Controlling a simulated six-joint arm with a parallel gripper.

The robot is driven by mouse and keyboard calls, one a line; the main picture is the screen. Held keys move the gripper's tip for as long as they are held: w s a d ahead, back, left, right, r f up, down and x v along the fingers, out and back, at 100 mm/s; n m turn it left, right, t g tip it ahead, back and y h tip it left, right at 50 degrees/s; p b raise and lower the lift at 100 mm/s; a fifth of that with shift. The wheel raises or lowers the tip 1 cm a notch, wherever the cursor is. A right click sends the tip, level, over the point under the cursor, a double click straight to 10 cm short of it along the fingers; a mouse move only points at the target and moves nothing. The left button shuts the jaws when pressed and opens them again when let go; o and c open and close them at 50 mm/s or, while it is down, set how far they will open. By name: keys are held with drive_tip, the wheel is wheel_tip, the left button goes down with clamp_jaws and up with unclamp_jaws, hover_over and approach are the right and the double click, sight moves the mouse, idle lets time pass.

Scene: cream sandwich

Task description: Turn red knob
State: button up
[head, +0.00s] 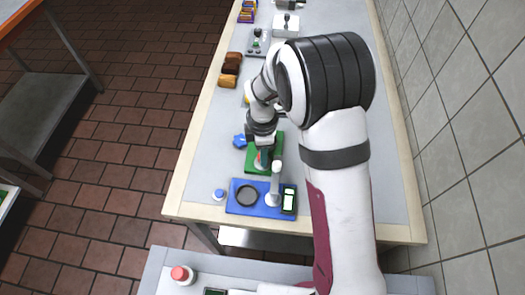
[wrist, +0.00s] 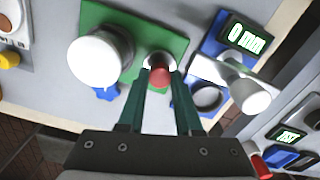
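The red knob (wrist: 161,77) sits at the edge of a green board (wrist: 128,22) in the wrist view, with a pale round part behind it. My gripper (wrist: 161,72) has its two dark green fingers apart, one on each side of the knob. I cannot tell whether they touch it. In the head view my gripper (head: 264,158) reaches down over the green board (head: 250,165), and a bit of red shows by the fingers. A large white round part (wrist: 97,58) stands on the same board, left of the knob in the wrist view.
A blue board (head: 262,208) with a black ring (head: 246,195), a white post (head: 275,180) and a display (head: 288,201) lies close in front. Brown blocks (head: 230,69) lie farther back. A tiled wall runs along the right.

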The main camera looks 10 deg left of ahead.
clamp_jaws()
drive_tip(key=shift+m, duration=0.3)
